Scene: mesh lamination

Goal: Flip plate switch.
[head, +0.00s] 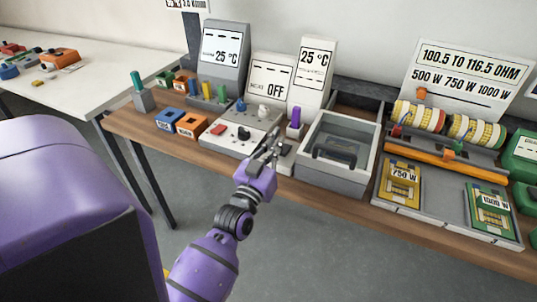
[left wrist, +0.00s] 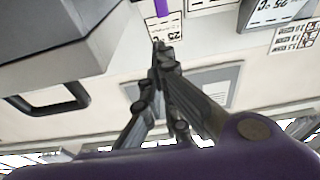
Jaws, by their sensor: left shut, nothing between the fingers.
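My left gripper (head: 274,148) is shut and empty. It is over the front right part of a light grey control console (head: 222,146), near the base of a purple lever (head: 296,118). In the left wrist view the closed fingertips (left wrist: 160,46) point toward a small 25 °C label (left wrist: 162,27) and the purple lever (left wrist: 163,7). The console carries a red button (head: 219,129), a black knob (head: 243,133) and a white knob (head: 263,112). A display behind it reads OFF (head: 272,82). I cannot tell which control is the plate switch, or whether the fingers touch anything.
A grey open box (head: 338,150) with a dark handle stands right of the gripper. Blue (head: 170,119) and orange (head: 191,124) bins stand left of the console. A rack with coils (head: 418,115) and circuit boards is further right. A white table (head: 85,72) stands at left.

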